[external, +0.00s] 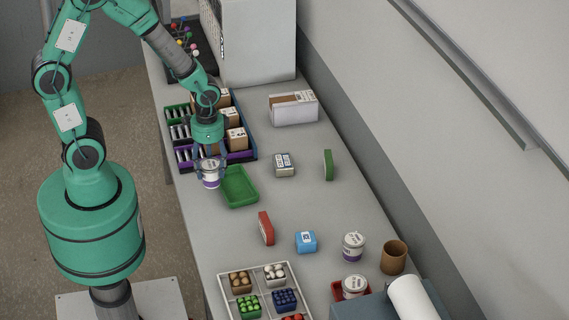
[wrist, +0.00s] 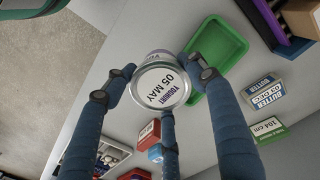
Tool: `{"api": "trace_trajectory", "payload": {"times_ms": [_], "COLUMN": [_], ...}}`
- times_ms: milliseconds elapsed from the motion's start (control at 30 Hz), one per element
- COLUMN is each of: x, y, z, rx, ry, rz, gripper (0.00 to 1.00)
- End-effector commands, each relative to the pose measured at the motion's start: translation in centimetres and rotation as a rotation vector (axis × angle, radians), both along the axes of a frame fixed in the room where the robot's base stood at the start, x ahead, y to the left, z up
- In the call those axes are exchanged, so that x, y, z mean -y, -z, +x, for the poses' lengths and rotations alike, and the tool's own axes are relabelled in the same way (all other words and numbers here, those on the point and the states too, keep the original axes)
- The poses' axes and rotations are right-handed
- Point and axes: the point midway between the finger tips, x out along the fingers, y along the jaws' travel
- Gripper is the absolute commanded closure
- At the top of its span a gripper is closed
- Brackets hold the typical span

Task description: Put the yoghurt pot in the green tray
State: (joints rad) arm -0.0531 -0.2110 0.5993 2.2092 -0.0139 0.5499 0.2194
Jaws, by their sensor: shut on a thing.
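The yoghurt pot (external: 210,174) is white with a purple band and a silver lid. The green tray (external: 240,187) lies on the bench, just right of the pot in the external view. In the wrist view the tray (wrist: 219,58) is beyond the pot, to its upper right, and looks empty. The pot is beside the tray, not over its middle. I cannot tell how high it is held.
A divided organiser with boxes (external: 256,157) stands behind the tray. A butter pack (external: 284,165) and a green box (external: 328,165) lie to the right. A red box (external: 266,229), a blue box (external: 306,242) and another yoghurt pot (external: 353,247) are nearer. Bare bench surrounds the tray's right side.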

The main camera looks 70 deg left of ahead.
Motion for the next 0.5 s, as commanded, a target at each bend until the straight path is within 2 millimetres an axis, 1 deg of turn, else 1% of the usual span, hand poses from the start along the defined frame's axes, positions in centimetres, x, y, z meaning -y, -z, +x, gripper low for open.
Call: {"api": "trace_trajectory", "payload": {"times_ms": [33,100,200,333,500], "x": [-0.4,-0.8,-1.2,-1.5,-1.5], "y": [0.1,0.4,0.8,1.1,1.3], "z": [-1.6,-3.4,-5.5,-7.2,-7.8], "rx": [-0.001,0.001,0.0,0.0,0.0], "ry": [-0.004,-0.007,-0.007,-0.009,-0.009], "rz": [0.0,0.0,-0.001,-0.001,-0.001], "gripper": [0.76,0.76,0.76,0.76,0.76]}}
